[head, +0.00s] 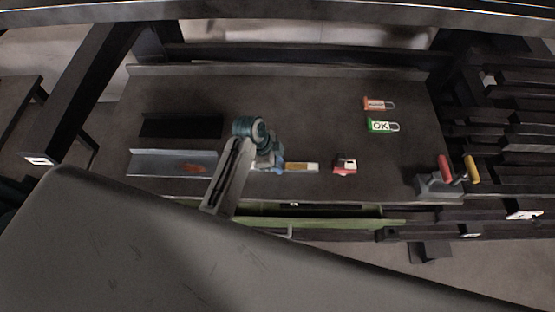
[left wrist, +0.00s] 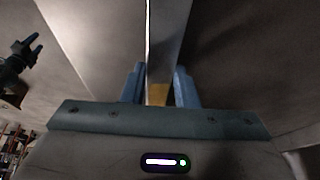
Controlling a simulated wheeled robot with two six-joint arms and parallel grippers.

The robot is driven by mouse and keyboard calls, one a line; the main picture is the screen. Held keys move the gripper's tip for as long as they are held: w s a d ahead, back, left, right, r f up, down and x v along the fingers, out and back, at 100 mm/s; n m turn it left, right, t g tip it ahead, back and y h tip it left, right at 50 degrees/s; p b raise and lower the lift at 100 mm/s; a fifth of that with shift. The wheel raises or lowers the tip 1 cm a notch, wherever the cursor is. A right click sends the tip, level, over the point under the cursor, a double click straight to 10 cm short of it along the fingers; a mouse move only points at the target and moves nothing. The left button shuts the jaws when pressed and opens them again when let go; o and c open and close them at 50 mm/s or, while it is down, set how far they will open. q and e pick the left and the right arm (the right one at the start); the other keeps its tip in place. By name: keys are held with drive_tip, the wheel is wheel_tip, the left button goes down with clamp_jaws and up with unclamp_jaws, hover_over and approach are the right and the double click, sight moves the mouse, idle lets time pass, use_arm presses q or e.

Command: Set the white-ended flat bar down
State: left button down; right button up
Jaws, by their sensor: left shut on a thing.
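The flat bar (head: 302,167) is yellowish along its middle with a pale end pointing right in the head view. My left gripper (head: 280,165) is shut on it near its left end, over the front part of the dark table. In the left wrist view, a yellow part of the bar (left wrist: 158,95) shows between the two blue fingers. I cannot tell from these views whether the bar touches the table.
A black tray (head: 155,126) and a grey tray (head: 146,162) with a reddish piece (head: 194,168) stand left. A red-and-white block (head: 345,165) lies right of the bar. Orange (head: 376,104) and green OK (head: 381,125) tags lie beyond. A tool holder (head: 432,186) stands at the right corner.

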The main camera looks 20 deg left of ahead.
use_arm(q)
drive_tip(key=c, duration=1.5)
unclamp_jaws()
drive_tip(key=shift+f, duration=0.1)
drive_tip(key=o, duration=0.4)
drive_tip(key=shift+c, duration=0.2)
drive_tip(key=b+v, duration=0.3)
drive_tip(key=v, duration=0.9)
drive_tip(key=shift+s, duration=0.1)
